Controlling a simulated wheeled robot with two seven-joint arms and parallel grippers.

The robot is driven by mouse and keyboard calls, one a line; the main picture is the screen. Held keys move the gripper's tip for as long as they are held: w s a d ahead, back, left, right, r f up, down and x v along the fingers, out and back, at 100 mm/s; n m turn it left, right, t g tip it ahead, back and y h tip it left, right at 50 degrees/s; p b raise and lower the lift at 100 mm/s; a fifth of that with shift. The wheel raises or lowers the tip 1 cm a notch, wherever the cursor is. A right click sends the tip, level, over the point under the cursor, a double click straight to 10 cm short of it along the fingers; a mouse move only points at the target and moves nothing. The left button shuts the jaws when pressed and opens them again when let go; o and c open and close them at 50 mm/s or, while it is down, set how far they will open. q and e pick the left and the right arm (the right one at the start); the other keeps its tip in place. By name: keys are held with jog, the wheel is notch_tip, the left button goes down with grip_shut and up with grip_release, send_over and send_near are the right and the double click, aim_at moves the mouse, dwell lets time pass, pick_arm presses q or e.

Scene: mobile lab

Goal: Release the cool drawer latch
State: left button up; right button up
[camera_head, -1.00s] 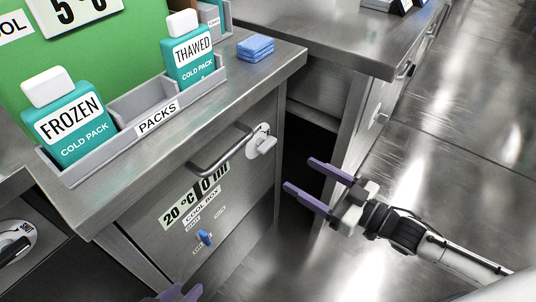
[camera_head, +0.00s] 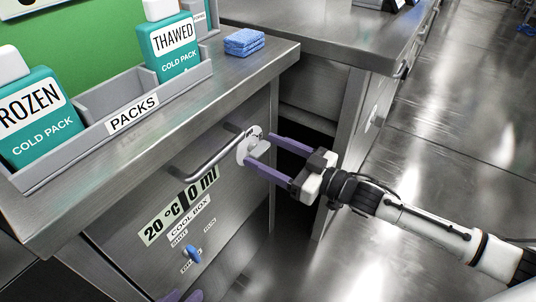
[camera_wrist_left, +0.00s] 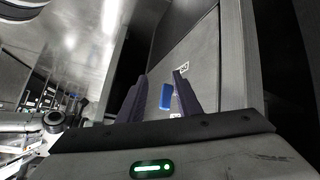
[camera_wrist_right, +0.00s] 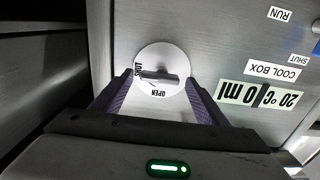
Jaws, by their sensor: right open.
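The cool drawer (camera_head: 215,190) has a bar handle (camera_head: 212,156), and "COOL BOX" and "20 °C 0 ml" labels. Its latch (camera_head: 246,150) is a white disc with a lever near the drawer's upper right corner. In the right wrist view the latch (camera_wrist_right: 170,58) carries the words SHUT and OPEN, and its lever lies nearly level in the picture, one end by SHUT. My right gripper (camera_head: 261,150) is open, its fingers either side of the latch; contact cannot be told. My left gripper (camera_wrist_left: 161,74) is open, low before the drawer, with a blue knob (camera_wrist_left: 166,97) seen between its fingers.
The blue knob (camera_head: 194,255) is low on the drawer front. On the counter (camera_head: 150,150) above stand a PACKS tray (camera_head: 133,122) with cold packs and a blue sponge (camera_head: 244,41). Another steel cabinet (camera_head: 355,130) stands right, across a dark gap. Open floor (camera_head: 470,150) lies further right.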

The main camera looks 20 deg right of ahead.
jog(key=shift+w+a, duration=0.1)
jog(key=shift+w, duration=0.05)
jog(key=c, duration=1.1)
jog(key=shift+o, duration=0.2)
